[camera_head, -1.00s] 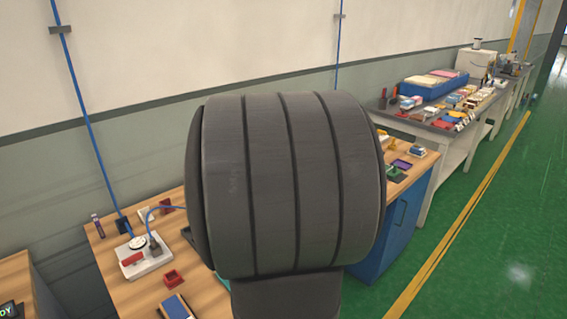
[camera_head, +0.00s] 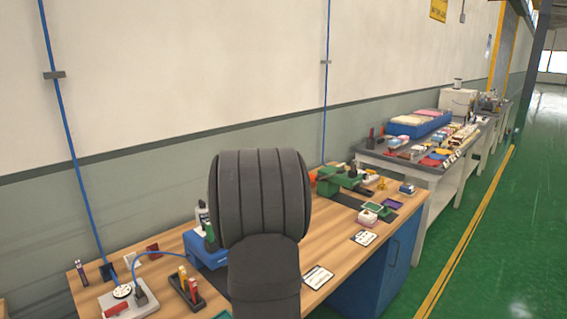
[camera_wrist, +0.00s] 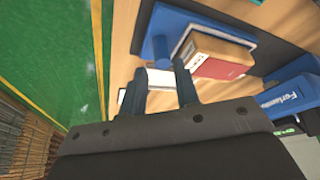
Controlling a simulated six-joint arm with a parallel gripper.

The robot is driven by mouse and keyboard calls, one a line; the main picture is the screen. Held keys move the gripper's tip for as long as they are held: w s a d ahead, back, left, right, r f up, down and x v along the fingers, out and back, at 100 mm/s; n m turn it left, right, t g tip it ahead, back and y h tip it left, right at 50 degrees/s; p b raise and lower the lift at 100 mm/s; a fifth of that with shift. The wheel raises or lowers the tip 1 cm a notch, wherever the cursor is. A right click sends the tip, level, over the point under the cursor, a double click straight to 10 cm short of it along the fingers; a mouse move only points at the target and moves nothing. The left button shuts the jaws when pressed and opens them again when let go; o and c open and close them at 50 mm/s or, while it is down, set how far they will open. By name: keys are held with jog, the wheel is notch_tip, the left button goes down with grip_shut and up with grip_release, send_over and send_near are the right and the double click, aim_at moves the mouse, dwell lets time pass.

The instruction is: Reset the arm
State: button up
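My gripper (camera_wrist: 162,88) shows in the wrist view, with two dark fingers spread apart. A small white object (camera_wrist: 160,77) appears between and beyond the fingertips; I cannot tell how far off it is, and no grip on it shows. In the head view, my large dark grey ribbed arm joint stands over the front of the wooden workbench (camera_head: 333,238). The gripper itself is hidden there.
A blue stand with books, one with a red cover (camera_wrist: 225,66), lies close beyond the gripper. The bench also bears a blue box (camera_head: 207,248), a power strip (camera_head: 125,302) and a green tool (camera_head: 340,178). A cluttered grey table (camera_head: 400,158) stands behind right. Green floor is open at right.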

jog(key=shift+x, duration=1.9)
jog(key=shift+r, duration=0.1)
jog(key=v, duration=1.5)
jog(key=shift+r, duration=0.15)
jog(key=shift+s, duration=0.1)
jog(key=x, duration=1.5)
jog(key=shift+f, duration=0.4)
jog(key=v, duration=1.8)
jog(key=x, duration=1.6)
jog(key=shift+w+f, duration=0.15)
jog(key=shift+w, duration=0.05)
jog(key=shift+x, duration=0.8)
jog(key=shift+w, duration=0.1)
